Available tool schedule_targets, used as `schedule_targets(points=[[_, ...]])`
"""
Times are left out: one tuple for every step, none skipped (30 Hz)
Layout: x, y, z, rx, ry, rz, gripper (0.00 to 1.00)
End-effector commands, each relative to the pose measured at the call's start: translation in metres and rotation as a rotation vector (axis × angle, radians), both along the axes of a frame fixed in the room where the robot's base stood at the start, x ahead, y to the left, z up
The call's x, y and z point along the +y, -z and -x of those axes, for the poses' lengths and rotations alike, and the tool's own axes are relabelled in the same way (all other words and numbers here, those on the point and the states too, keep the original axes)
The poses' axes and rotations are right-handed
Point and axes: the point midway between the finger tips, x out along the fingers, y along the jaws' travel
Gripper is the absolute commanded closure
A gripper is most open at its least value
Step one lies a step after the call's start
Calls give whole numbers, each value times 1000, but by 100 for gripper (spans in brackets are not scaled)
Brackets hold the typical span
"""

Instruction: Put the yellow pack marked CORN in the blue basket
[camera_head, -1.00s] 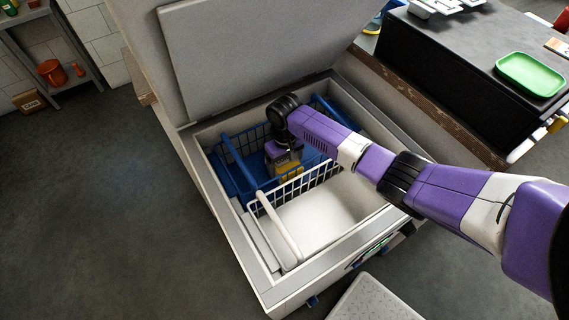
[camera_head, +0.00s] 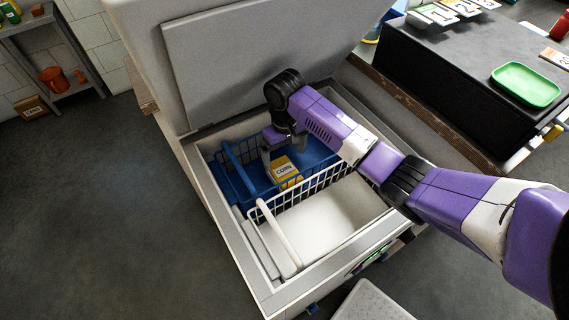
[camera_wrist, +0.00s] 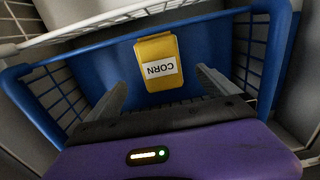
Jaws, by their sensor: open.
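The yellow pack marked CORN (camera_head: 285,170) lies in the blue basket (camera_head: 232,182) inside the open chest. In the wrist view the pack (camera_wrist: 156,48) rests on the blue floor of the basket (camera_wrist: 205,45), label facing up, near the white wire side. My gripper (camera_head: 279,150) is above the basket, beside the pack and apart from it. In the wrist view my gripper's two fingers (camera_wrist: 160,90) are spread wide with nothing between them, and the pack shows beyond them.
A white wire basket (camera_head: 285,240) with a white handle stands in front of the blue basket. The chest's grey lid (camera_head: 245,65) stands raised behind. A black counter with a green tray (camera_head: 525,84) is at the right.

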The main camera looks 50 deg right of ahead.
Motion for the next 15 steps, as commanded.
schedule_targets(points=[[0, -9, -1, -3, -1, 0, 1], [0, -13, 0, -2, -1, 0, 1], [0, -18, -1, -2, -2, 0, 1], [0, -22, -1, -2, -1, 0, 1], [0, -25, 0, -1, 0, -1, 1], [0, -28, 0, -1, 0, -1, 1], [0, -30, 0, -1, 0, -1, 1], [0, -31, 0, -1, 0, -1, 1], [0, -33, 0, 0, 0, 0, 1], [0, -34, 0, 1, 0, 0, 1], [0, -34, 0, 1, 0, 0, 1], [0, -34, 0, 1, 0, 0, 1], [0, -35, 0, 1, 0, 0, 1], [0, -35, 0, 1, 0, 0, 1], [0, -34, 0, 1, 0, 0, 1]])
